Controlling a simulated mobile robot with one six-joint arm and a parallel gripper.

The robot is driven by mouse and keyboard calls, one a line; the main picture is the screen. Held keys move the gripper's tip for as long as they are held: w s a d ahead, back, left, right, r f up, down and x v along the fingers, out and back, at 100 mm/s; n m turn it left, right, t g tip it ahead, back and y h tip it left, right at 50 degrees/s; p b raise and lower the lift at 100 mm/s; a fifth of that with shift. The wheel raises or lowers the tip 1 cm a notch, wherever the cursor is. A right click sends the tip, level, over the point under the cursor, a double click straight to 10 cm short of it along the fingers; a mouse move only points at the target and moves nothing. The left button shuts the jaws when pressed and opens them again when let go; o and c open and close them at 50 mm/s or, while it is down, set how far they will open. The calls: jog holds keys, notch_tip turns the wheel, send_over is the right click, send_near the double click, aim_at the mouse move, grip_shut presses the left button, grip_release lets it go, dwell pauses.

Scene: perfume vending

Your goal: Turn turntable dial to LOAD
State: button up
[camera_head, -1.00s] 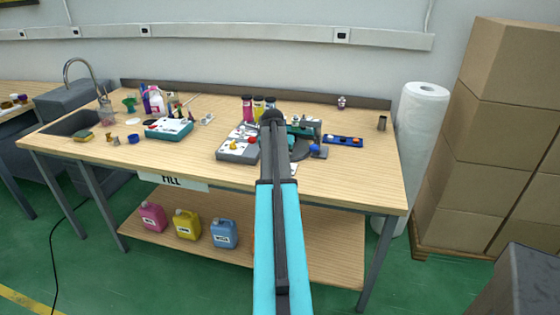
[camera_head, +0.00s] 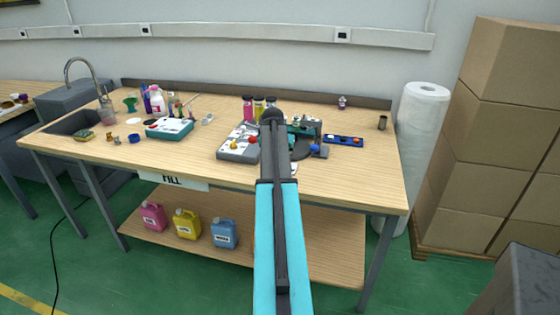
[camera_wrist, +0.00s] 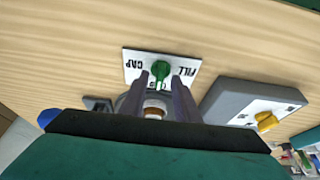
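The turntable dial is a green knob (camera_wrist: 160,71) on a white label plate (camera_wrist: 132,56) in the wrist view. CAP is printed to its left and FILL to its right, both upside down; a third label below the knob is partly hidden. My gripper (camera_wrist: 160,77) has its fingers apart, one on each side of the knob. I cannot tell whether they touch it. Which label the knob points at is not clear. In the head view my arm hides the gripper and the dial; only a corner of the plate (camera_head: 294,169) may show.
A grey control box (camera_wrist: 254,108) with a yellow knob (camera_wrist: 266,121) stands close at the right in the wrist view. In the head view, a blue tray (camera_head: 344,140) lies right of my arm, and a teal box (camera_head: 169,129) stands farther left. The front table strip is clear.

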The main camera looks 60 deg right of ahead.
jog(key=b+v, duration=0.1)
jog(key=v, duration=1.2)
jog(key=shift+r+b, duration=0.25)
jog(key=shift+b, duration=0.15)
